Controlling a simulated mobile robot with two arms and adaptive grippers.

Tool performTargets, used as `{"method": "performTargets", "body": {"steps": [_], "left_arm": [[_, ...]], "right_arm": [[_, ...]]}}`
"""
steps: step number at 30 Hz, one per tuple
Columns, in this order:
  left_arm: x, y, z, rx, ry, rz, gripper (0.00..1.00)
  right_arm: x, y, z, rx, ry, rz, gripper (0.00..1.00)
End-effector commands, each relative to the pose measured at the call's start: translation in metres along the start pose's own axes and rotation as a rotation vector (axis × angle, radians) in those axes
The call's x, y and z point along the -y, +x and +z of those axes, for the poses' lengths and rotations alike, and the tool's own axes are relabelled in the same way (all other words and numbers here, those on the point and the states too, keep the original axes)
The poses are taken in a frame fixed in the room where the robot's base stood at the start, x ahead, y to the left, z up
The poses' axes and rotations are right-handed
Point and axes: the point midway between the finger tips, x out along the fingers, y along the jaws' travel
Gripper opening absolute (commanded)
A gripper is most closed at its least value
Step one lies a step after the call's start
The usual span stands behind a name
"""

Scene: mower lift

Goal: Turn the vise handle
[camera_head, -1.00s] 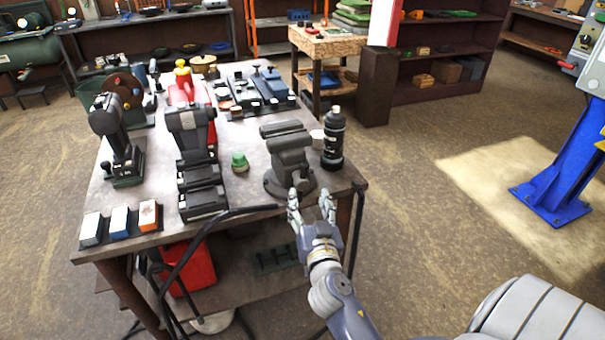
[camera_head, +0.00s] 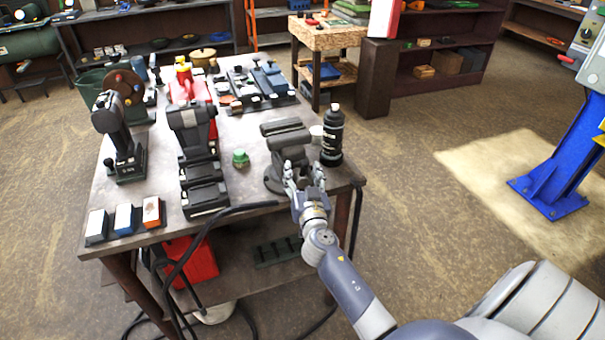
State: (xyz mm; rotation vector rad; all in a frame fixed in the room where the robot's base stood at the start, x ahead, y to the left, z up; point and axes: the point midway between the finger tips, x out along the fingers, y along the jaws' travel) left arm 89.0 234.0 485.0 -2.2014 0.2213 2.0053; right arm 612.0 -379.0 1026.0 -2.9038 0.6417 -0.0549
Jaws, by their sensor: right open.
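The grey vise (camera_head: 285,143) stands on the workbench top (camera_head: 228,184), near its right front corner. My right gripper (camera_head: 304,171) is at the front of the vise, over the bench's front edge. Its two fingers are apart, pointing up and away toward the vise. They overlap the vise's lower front in the view, and I cannot tell whether they touch it. The vise handle is not clearly visible; the fingers may hide it. My left gripper is not in view.
A black bottle (camera_head: 333,137) stands close to the right of the vise. A small green object (camera_head: 240,158) lies to its left. A black drill (camera_head: 117,140) and a dark tool (camera_head: 194,155) stand farther left. A cable runs along the front edge.

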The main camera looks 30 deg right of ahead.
Motion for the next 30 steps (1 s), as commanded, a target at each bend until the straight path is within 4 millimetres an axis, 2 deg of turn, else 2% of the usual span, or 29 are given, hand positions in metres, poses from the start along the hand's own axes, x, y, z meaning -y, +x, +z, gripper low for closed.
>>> {"method": "performTargets", "body": {"steps": [2, 6, 8, 20, 30], "left_arm": [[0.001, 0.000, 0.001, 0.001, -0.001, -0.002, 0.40], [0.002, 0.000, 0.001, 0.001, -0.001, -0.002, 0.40], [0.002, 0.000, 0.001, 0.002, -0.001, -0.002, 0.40], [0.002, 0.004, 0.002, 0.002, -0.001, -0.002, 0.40], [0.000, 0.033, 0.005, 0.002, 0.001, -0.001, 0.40]], "right_arm": [[0.000, 0.000, 0.000, 0.000, 0.000, 0.000, 0.52], [0.000, 0.000, 0.000, 0.000, 0.000, 0.000, 0.20], [0.000, 0.000, 0.000, 0.000, 0.000, 0.000, 0.10], [-0.001, 0.000, 0.001, -0.004, -0.016, 0.002, 0.09], [0.002, -0.001, 0.005, -0.040, -0.188, -0.003, 0.09]]}}
